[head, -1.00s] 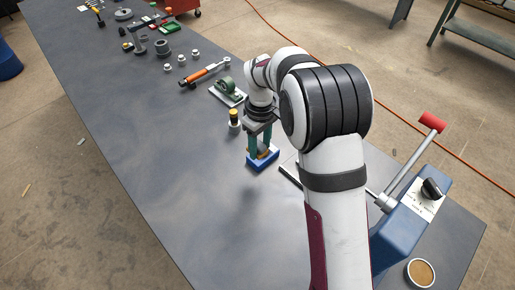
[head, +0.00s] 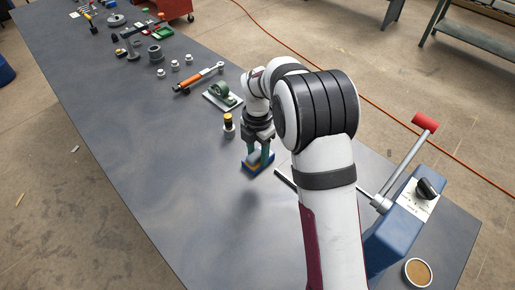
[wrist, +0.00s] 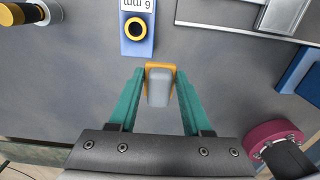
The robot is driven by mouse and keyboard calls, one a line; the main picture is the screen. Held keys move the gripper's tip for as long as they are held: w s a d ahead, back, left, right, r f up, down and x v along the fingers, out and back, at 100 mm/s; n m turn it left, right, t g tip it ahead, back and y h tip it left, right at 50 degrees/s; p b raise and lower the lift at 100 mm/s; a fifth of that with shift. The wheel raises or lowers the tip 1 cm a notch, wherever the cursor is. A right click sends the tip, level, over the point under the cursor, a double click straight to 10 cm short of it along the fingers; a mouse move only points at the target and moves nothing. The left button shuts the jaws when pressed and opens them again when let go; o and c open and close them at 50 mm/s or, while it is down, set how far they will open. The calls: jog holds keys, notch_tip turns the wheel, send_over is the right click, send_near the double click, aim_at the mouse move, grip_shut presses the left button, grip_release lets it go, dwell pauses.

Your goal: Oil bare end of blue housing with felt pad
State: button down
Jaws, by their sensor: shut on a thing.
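My gripper (wrist: 160,75) has two teal fingers, one on each side of a small grey block with an orange-yellow edge (wrist: 159,88), which looks like the felt pad. It is shut on this piece. In the head view my gripper (head: 259,160) is low over the table at a blue piece (head: 256,170). The wrist view shows a blue block (wrist: 137,46) just beyond the held piece, with a "6 mm" label and a yellow ring around a dark hole. I cannot tell whether this is the housing. Contact between the held piece and the blue block is not visible.
A black bottle with a yellow top (head: 229,122) stands close behind my gripper. A green part on a pale plate (head: 222,97) lies farther back. A blue lever press (head: 390,235) and a round tan-filled dish (head: 418,272) are at right. The table's front left is clear.

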aim_at(252, 162)
notch_tip(252, 162, down, 6)
jog(key=shift+r, duration=0.1)
jog(key=shift+w+a+f, duration=0.2)
jog(key=shift+w+a, duration=1.95)
jog(key=shift+s+d, duration=2)
jog(key=shift+s+d+r, duration=0.15)
jog(key=shift+r, duration=3.95)
